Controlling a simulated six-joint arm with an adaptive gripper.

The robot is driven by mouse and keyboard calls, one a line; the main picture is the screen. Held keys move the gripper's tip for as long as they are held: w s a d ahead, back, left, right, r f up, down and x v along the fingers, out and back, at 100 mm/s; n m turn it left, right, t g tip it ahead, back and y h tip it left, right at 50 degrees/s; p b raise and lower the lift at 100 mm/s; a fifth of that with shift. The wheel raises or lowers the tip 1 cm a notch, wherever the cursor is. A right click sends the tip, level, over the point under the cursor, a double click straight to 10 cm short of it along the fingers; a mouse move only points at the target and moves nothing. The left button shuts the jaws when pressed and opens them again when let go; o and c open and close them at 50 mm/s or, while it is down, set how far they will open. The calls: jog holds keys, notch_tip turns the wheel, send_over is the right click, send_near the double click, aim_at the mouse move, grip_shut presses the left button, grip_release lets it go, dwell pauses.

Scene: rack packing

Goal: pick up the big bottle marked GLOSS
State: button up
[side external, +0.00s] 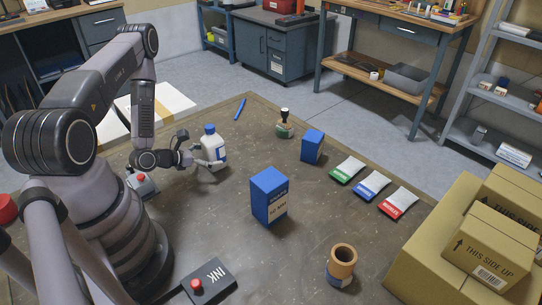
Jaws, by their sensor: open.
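A white bottle (213,154) with a blue cap and a blue label patch stands upright on the table, left of centre. It is the larger of two bottles in view; its lettering is too small to read. My gripper (202,151) is open at the bottle's left side, at body height. One finger reaches low across the bottle's front and the other is near its upper left. I cannot tell whether either touches it.
Two blue boxes, a large one (269,194) and a small one (312,146), stand right of the bottle. Several labelled packets (371,185) lie beyond.

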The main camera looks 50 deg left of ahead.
aim_at(221, 154)
jog(key=x, duration=0.3)
jog(key=shift+w, duration=0.1)
jog(key=shift+c, duration=0.4)
jog(key=c, duration=1.1)
jog(key=shift+r, duration=0.1)
jog(key=shift+c, duration=0.2)
